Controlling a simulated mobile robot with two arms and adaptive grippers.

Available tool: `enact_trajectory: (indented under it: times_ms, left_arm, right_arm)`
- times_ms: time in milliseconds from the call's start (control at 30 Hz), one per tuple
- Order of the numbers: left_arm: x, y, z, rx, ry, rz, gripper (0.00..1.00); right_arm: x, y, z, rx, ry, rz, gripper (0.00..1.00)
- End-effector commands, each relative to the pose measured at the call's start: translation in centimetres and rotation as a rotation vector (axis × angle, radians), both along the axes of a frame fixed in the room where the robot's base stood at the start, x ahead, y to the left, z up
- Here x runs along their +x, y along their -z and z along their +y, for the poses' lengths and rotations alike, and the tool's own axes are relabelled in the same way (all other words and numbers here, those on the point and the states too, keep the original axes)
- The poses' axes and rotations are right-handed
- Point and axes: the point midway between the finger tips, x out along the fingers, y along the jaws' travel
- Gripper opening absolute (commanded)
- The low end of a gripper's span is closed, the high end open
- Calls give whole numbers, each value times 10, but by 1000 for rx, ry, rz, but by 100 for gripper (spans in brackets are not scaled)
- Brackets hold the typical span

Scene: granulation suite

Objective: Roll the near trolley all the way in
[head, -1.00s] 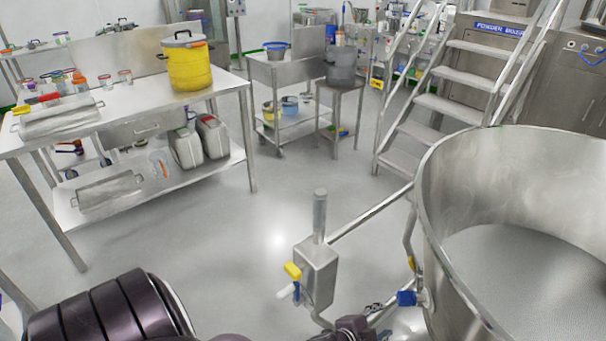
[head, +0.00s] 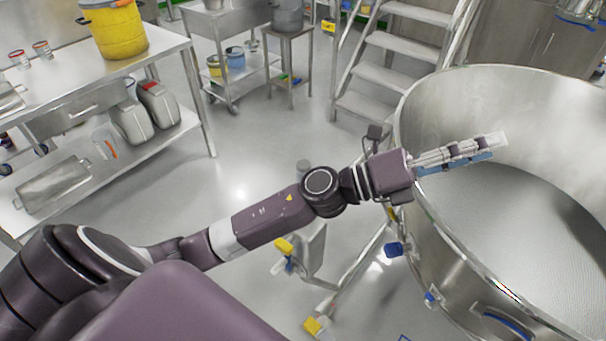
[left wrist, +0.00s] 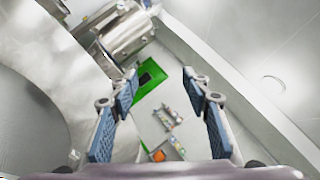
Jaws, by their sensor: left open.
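A large round steel bowl (head: 425,190) fills the right of the head view, with blue fittings low on its outer wall. Whether it stands on a trolley I cannot tell; its base is hidden. My left gripper (head: 475,152) is over the bowl's near-left rim, reaching in above the opening. In the left wrist view its two blue-padded fingers (left wrist: 160,78) are spread apart with nothing between them. The bowl's curved wall (left wrist: 80,90) shows there at left. A small wheeled steel trolley (head: 240,85) stands farther back. My right gripper is not in view.
A steel stool (head: 290,35) and steps (head: 385,75) are at the back. A steel post with a yellow-handled valve (head: 284,246) stands near the bowl.

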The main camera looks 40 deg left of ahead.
Motion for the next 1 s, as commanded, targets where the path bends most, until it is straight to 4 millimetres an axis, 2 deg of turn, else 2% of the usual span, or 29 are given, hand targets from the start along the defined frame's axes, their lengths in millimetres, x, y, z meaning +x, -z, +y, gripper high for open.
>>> enact_trajectory:
  times_ms: [67,167,200,267,367,467,567,600,700,800,900,1000]
  left_arm:
    - [-12,5,-19,171,85,-130,44]
    - [-27,30,-35,416,204,-287,44]
    - [-32,44,-37,517,252,-343,44]
    - [-37,66,-34,671,323,-417,44]
    - [-38,107,-12,932,443,-512,44]
    - [-32,145,31,1195,561,-565,44]
    - [-23,171,92,1453,680,-569,44]
    - [-19,178,121,1552,727,-553,44]
    - [-13,183,191,1766,833,-490,44]
    - [-14,177,249,1918,918,-404,44]
    - [-17,169,288,2010,976,-328,44]
    - [-20,164,308,2052,1006,-284,44]
  right_arm:
    - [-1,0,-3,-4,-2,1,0]
    - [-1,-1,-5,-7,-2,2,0]
    - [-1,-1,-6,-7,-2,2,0]
    - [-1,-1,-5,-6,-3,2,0]
    - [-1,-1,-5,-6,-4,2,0]
    - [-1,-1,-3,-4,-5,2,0]
    - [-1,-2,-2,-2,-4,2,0]
    - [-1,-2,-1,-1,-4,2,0]
    - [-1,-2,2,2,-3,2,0]
    - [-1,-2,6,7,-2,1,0]
    - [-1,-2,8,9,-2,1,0]
    - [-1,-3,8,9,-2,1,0]
